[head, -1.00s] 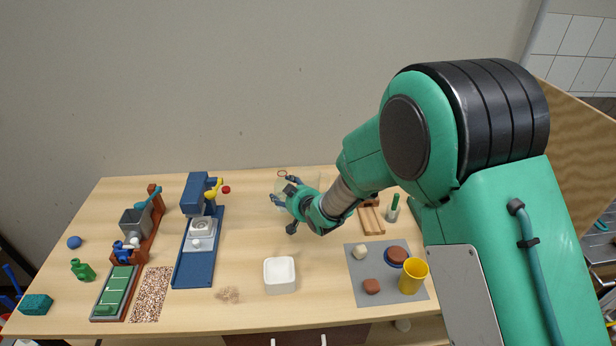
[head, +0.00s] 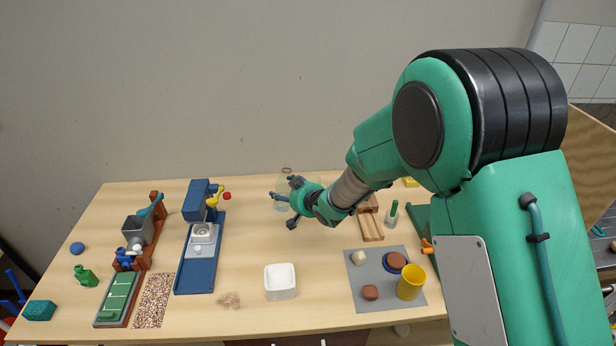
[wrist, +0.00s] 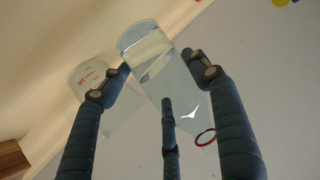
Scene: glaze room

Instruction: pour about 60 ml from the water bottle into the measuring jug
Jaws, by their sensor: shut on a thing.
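The water bottle (wrist: 172,85) is clear, with water in its base end and a red ring at its neck. My gripper (wrist: 158,75) is shut around it, with fingers on both sides in the wrist view. In the head view the bottle (head: 283,187) looks about upright, ring at the top, at the back middle of the table; my gripper (head: 284,196) partly covers it. The measuring jug (wrist: 92,80), clear with red markings, stands beside the bottle in the wrist view, partly behind a finger. In the head view I cannot make it out clearly behind my arm.
A white square container (head: 281,283) stands at the front middle. A blue press-like machine (head: 201,240) stands to the left. A grey mat (head: 357,290) with clay lumps and a yellow cup (head: 410,284) lies at the front right. A wooden rack (head: 371,226) is right of my gripper.

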